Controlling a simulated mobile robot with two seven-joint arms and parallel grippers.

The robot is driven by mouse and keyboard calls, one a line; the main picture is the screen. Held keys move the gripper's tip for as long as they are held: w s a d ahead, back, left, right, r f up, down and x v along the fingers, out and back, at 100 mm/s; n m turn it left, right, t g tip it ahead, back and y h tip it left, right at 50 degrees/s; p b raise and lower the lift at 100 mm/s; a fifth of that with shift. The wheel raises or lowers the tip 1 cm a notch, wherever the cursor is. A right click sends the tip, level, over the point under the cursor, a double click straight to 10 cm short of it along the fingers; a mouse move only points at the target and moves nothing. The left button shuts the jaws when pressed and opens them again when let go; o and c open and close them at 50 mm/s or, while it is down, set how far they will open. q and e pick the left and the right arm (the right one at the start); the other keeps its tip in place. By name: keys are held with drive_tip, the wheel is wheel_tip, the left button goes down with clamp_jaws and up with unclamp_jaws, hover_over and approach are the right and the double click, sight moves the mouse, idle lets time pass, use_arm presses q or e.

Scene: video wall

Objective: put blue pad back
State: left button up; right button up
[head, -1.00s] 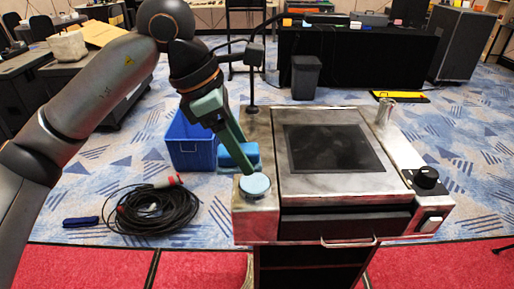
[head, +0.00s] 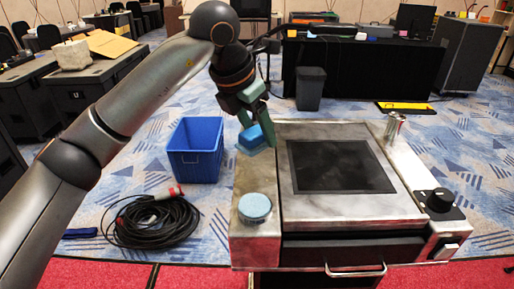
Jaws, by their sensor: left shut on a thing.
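The blue pad (head: 251,138) is a small blue block in the jaws of my left gripper (head: 259,126). The green fingers point downward and are shut on the pad. They hold it over the far left part of the metal cart (head: 258,232). I cannot tell whether the pad touches the cart top. The fingers hide part of the pad. A round, light blue disc (head: 255,207) sits on the cart's near left corner, apart from the gripper. My right gripper is not in view.
A blue bin (head: 195,150) stands on the floor left of the cart. A coiled black cable (head: 152,220) lies nearer. The cart has a dark flat panel (head: 341,166), a metal cylinder (head: 393,127) and a black knob (head: 440,199). A black trash can (head: 310,88) stands behind.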

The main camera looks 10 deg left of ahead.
use_arm(q)
hover_over(261, 162)
drive_tip(key=s, duration=0.2)
drive_tip(key=f, duration=0.4)
drive_tip(key=shift+w+a+f, duration=0.15)
drive_tip(key=shift+a+f, duration=0.15)
drive_tip(key=shift+w+f, duration=0.15)
drive_tip(key=shift+f, duration=0.75)
drive_tip(key=shift+w+f, duration=0.1)
drive_tip(key=shift+f, duration=0.8)
drive_tip(key=shift+f, duration=0.15)
drive_tip(key=o, duration=1.3)
drive_tip(key=shift+a+r+p, duration=0.1)
drive_tip(key=shift+r+p, duration=0.2)
drive_tip(key=v, duration=1.1)
drive_tip(key=shift+s+r, duration=0.15)
drive_tip(key=shift+r, duration=0.2)
